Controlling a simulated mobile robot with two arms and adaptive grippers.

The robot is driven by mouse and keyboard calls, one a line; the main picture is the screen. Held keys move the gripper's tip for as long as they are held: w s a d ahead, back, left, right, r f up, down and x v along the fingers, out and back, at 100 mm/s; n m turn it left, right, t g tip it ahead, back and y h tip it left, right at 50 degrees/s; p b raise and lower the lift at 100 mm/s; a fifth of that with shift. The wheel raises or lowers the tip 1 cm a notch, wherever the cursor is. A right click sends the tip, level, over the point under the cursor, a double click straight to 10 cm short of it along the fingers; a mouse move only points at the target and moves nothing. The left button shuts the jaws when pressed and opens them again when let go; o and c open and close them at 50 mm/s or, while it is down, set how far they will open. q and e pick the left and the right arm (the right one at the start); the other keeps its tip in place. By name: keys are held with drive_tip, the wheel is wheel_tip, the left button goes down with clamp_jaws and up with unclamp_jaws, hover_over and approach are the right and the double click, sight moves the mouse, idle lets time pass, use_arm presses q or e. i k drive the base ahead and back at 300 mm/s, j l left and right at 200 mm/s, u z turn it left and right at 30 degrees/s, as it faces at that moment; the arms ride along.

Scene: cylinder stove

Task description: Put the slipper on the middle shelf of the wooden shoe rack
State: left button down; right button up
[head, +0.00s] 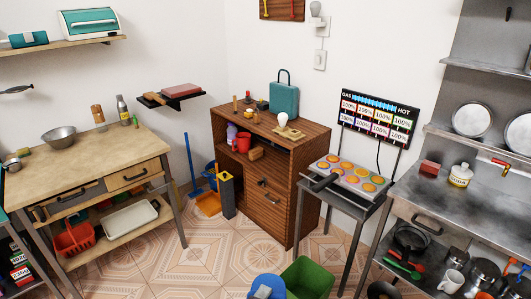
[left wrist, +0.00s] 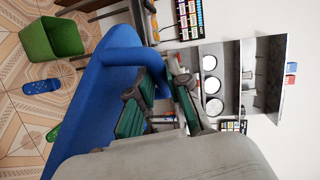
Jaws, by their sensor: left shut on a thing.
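A blue slipper (left wrist: 98,88) fills much of the left wrist view, with a rounded strap arching at its upper end. My left gripper (left wrist: 160,103), with green finger pads, is shut on it; the exact grip is partly hidden. In the head view a rounded blue thing (head: 267,288) is cut by the bottom edge and seems to be part of the slipper. I cannot make out a wooden shoe rack in either view. My right gripper is not in view.
A green bin (head: 308,278) stands on the tiled floor; it also shows in the wrist view (left wrist: 50,38). A small blue thing (left wrist: 42,87) lies on the floor. A brown cabinet (head: 308,150), wooden table (head: 85,160) and metal counter (head: 465,215) stand around open floor (head: 180,265).

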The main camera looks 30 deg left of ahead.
sight(266, 169)
drive_tip(key=i+j, duration=0.2)
drive_tip(key=j, duration=0.15)
drive_tip(key=i+j+z, duration=0.1)
drive_tip(key=j, duration=0.25)
drive_tip(key=i+j+z, duration=0.1)
drive_tip(key=j, duration=0.25)
drive_tip(key=i+j, duration=0.3)
drive_tip(key=i+j+z, duration=0.1)
drive_tip(key=j, duration=0.3)
drive_tip(key=i+j, duration=0.15)
drive_tip(key=j, duration=0.25)
drive_tip(key=i+j+z, duration=0.1)
drive_tip(key=j, duration=0.25)
drive_tip(key=i+j+z, duration=0.1)
drive_tip(key=j, duration=0.3)
drive_tip(key=i, duration=0.1)
